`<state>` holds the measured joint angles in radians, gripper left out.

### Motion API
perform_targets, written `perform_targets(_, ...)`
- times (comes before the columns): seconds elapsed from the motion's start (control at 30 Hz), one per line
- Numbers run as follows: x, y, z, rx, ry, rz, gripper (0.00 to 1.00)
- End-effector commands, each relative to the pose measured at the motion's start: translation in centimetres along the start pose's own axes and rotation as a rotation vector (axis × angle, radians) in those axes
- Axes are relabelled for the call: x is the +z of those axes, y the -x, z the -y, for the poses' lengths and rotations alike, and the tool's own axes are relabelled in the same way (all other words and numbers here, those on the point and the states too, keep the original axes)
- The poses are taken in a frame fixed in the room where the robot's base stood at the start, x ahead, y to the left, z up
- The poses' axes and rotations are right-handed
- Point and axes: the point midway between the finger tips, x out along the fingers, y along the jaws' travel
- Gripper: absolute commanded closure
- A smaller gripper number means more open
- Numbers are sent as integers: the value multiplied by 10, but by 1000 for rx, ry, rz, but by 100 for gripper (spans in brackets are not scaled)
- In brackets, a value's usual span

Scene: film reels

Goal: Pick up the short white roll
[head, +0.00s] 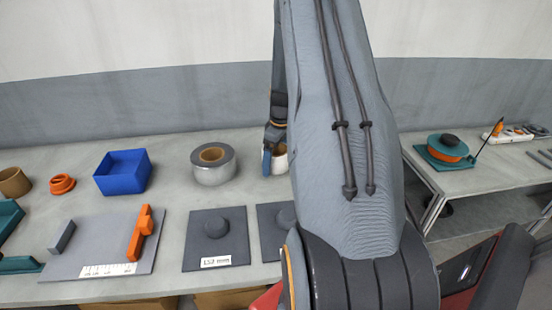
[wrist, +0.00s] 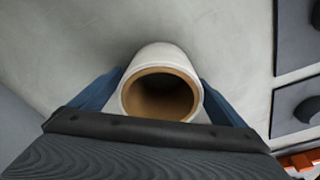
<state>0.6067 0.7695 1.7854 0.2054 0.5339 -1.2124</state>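The short white roll (wrist: 160,55) stands between the two blue fingers of my gripper (wrist: 162,95) in the wrist view, its tan-lined hollow core facing the camera. The fingers flank it on both sides, close to its wall. Whether they press on it or leave a small gap cannot be made out. In the head view the white roll (head: 281,161) stands on the table, partly hidden by my arm. One blue finger of my gripper (head: 267,160) shows at its left side.
A wider grey-white roll (head: 214,174) stands left of the white roll. A blue bin (head: 122,175), an orange ring and a tan roll lie farther left. Dark pads with round knobs (head: 216,250) are in front. A second table (head: 500,180) is at right.

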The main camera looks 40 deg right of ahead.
Motion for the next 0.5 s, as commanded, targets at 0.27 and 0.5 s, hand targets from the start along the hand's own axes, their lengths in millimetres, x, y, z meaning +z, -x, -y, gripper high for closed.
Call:
perform_targets(0.27,0,0,0,0,0,0,53)
perform_targets(0.5,0,1,0,0,0,0,53)
